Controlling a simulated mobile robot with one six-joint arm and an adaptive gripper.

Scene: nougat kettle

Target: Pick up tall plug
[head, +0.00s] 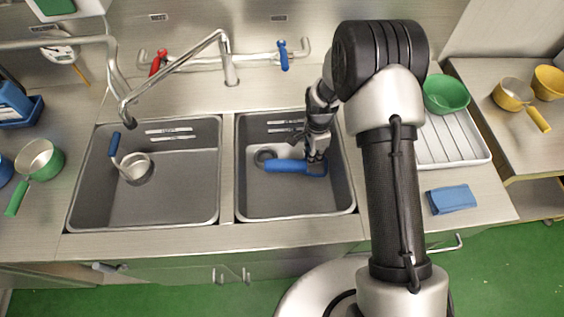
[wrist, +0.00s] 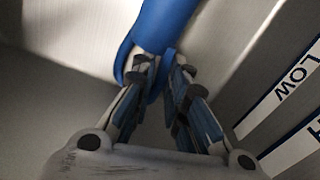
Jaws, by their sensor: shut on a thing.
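The tall plug appears to be the long blue cylinder (head: 290,166) lying on its side in the right sink basin (head: 262,205). My gripper (head: 316,160) reaches down into this basin, at the cylinder's right end. In the wrist view the blue cylinder (wrist: 160,28) runs up and away from my gripper (wrist: 160,75), whose fingers are shut on its near end. The dark round drain (head: 264,156) lies just behind the cylinder's left part. I cannot tell whether the cylinder touches the basin floor.
The left basin (head: 185,200) holds a small pan with a blue handle (head: 135,167). A faucet (head: 200,50) arches over the left basin. A white drainboard (head: 455,150) with a green bowl (head: 446,94) and a blue cloth (head: 451,199) are at right. The basin walls surround my gripper.

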